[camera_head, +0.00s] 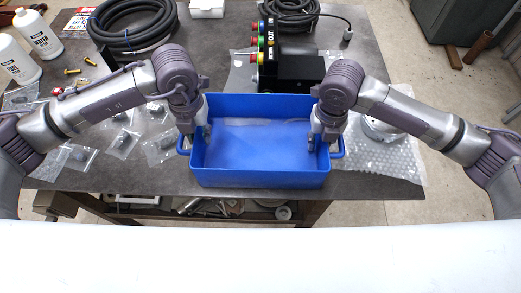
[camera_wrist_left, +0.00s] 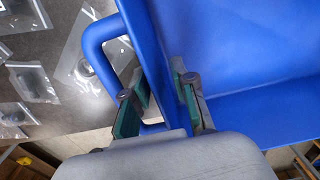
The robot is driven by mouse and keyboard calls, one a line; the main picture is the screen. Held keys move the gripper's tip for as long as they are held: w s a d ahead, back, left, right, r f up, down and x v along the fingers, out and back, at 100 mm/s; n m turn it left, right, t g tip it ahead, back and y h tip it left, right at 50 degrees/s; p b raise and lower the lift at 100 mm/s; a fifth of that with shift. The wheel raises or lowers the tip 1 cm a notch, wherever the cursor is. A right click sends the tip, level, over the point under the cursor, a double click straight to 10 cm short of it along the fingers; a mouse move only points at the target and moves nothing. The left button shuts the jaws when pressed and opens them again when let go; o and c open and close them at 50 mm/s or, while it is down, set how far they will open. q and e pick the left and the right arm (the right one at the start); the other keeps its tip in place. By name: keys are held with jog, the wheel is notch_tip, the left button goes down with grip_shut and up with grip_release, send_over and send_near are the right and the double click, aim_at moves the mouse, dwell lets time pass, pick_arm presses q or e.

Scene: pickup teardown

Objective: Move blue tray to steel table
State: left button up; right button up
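The blue tray (camera_head: 258,178) is an open, empty box with a loop handle on each short side. It is at the front edge of the dark grey table (camera_head: 385,187); I cannot tell whether it rests there or is slightly raised. My left gripper (camera_head: 196,140) is at its left side, fingers pointing down. Which table is steel is unclear.
A black box with coloured buttons (camera_head: 290,70) stands just behind the tray. Bubble wrap (camera_head: 385,150) lies right. A lower shelf (camera_head: 225,209) with clutter is below.

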jog(key=shift+d, duration=0.15)
pick_arm(q)
notch_tip(320, 180, up, 8)
jog(key=shift+a, duration=0.1)
pick_arm(e)
jog(key=shift+r, duration=0.25)
notch_tip(320, 180, up, 12)
jog(key=shift+f, duration=0.15)
pick_arm(q)
jog(key=shift+s, duration=0.1)
pick_arm(e)
jog(key=shift+f, duration=0.1)
dwell(0.4)
